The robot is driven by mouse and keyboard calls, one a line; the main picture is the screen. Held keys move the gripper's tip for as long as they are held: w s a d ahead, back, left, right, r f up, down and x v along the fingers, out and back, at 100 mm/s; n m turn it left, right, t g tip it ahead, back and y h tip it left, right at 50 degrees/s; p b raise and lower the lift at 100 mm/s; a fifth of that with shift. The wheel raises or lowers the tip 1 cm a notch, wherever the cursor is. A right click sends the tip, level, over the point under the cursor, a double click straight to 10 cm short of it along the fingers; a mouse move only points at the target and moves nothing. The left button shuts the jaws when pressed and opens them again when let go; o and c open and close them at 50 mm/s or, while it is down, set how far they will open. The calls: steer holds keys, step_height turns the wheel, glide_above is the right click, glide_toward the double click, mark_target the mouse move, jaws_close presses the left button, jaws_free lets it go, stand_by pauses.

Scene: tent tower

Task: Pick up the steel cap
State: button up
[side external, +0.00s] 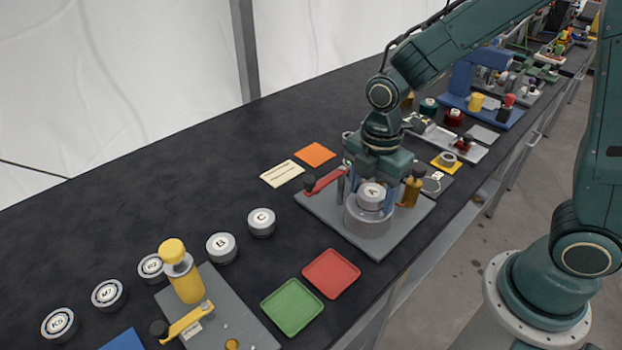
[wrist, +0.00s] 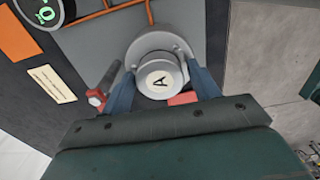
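A round steel cap marked "A" (side external: 371,194) sits upright on a grey cylindrical holder (side external: 366,223) on a grey plate. In the wrist view the cap (wrist: 157,80) is in the middle, with the holder's rim (wrist: 150,42) around and behind it. My gripper (side external: 373,188) is straight above it, pointing down. Its blue fingers stand one on each side of the cap in the wrist view (wrist: 160,74). They look open, with a small gap to the cap. Contact on the far side is hard to judge.
A red lever (side external: 323,181) and a brass-coloured post (side external: 412,188) flank the holder closely. Caps marked B (side external: 221,247) and C (side external: 261,222) stand to the left. Red (side external: 331,273) and green (side external: 292,306) trays lie in front. The dark table's back left is clear.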

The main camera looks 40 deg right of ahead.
mark_target(372, 192)
steer(key=c, duration=1)
steer(key=shift+o, duration=0.2)
steer(key=shift+r, duration=0.2)
step_height(372, 192, up, 20)
steer(key=shift+f, duration=0.15)
